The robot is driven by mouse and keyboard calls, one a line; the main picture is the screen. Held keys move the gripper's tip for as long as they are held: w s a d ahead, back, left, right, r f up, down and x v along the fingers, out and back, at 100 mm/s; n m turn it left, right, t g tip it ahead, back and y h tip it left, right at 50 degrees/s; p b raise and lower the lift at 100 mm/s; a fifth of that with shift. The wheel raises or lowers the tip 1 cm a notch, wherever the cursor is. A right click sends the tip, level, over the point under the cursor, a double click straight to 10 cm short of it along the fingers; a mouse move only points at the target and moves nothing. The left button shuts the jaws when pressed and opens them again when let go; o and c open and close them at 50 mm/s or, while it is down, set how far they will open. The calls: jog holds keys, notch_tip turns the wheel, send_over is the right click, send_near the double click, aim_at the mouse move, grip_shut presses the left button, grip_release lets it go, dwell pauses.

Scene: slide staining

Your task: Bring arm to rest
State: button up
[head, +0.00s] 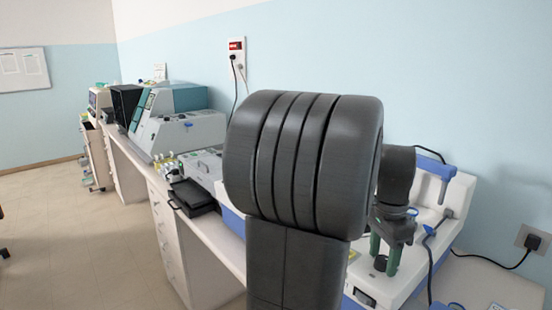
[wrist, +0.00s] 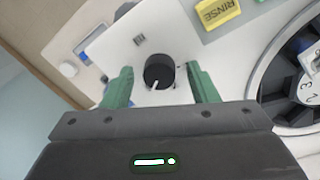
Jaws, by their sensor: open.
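My gripper (head: 386,254) shows in the head view as two green fingers pointing down over a white and blue machine (head: 452,206). In the wrist view my gripper (wrist: 161,78) is open, with its green fingers apart. A round black knob (wrist: 158,70) with a white mark on a white panel (wrist: 130,42) appears between the fingers, and I see no contact. How far the fingertips are above the panel is unclear. My own dark arm link hides much of the machine in the head view.
In the wrist view a yellow RINSE label (wrist: 219,13) and a numbered round dial (wrist: 308,70) lie at the right. The bench (head: 222,245) runs away to the left with a black tray (head: 190,197) and grey instruments (head: 188,133). A cable (head: 486,259) reaches a wall socket. The floor (head: 70,230) at left is clear.

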jog(key=n+b, duration=0.1)
jog(key=n, duration=0.2)
jog(key=shift+f+b, duration=0.1)
jog(key=shift+b, duration=0.3)
notch_tip(320, 180, up, 13)
jog(key=p, duration=0.1)
jog(key=shift+w+a+r, duration=0.2)
jog(key=shift+w, duration=0.1)
jog(key=shift+f, duration=0.1)
